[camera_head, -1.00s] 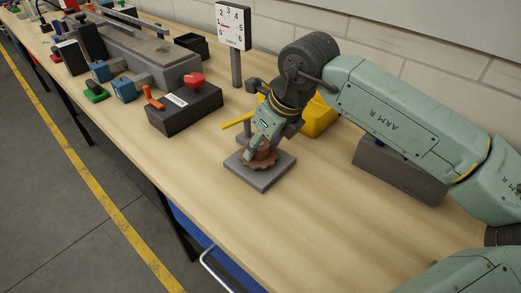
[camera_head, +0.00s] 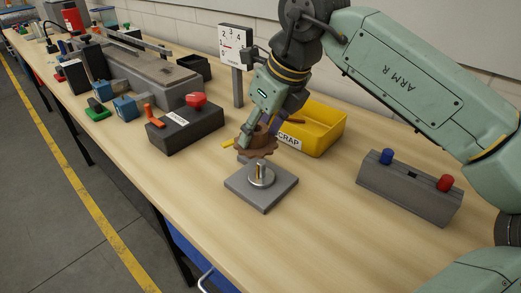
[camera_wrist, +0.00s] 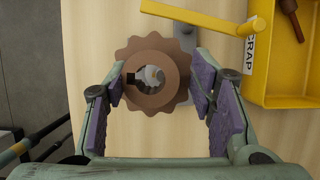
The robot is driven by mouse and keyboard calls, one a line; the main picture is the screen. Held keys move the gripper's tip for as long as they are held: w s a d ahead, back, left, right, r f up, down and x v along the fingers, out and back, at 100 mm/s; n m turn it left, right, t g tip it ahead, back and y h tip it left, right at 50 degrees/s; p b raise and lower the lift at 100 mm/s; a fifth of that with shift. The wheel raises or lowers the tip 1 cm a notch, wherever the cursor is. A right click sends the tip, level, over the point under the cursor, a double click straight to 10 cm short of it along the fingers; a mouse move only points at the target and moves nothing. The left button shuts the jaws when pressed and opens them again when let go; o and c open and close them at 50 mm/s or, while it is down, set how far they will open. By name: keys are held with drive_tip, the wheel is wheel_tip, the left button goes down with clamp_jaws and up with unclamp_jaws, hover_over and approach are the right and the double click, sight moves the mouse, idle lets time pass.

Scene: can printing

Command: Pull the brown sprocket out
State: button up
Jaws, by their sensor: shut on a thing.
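The brown sprocket (camera_head: 257,142) is in my gripper (camera_head: 262,128), raised clear of the grey base plate (camera_head: 245,186). The plate carries a short metal post (camera_head: 261,173), now bare, with a brass-coloured strip on its side. In the wrist view the sprocket (camera_wrist: 153,76) is toothed, with a round hub and a keyway notch at the bore's left. The fingers of my gripper (camera_wrist: 153,85) close on the hub from both sides. Through the bore a pale round end shows, and part of the grey plate (camera_wrist: 183,30) shows behind the sprocket.
A yellow bin (camera_head: 330,135) marked SCRAP stands just behind the sprocket, with a brown-handled thing inside. A dark box with a red knob (camera_head: 186,125) is left. A grey block with blue and red plugs (camera_head: 408,186) is right. The front tabletop is clear.

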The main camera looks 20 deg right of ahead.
sight(262, 126)
drive_tip(key=r+p, duration=0.2)
drive_tip(key=r, duration=0.3)
drive_tip(key=shift+d, duration=0.2)
idle(0.3)
drive_tip(key=shift+d, duration=0.1)
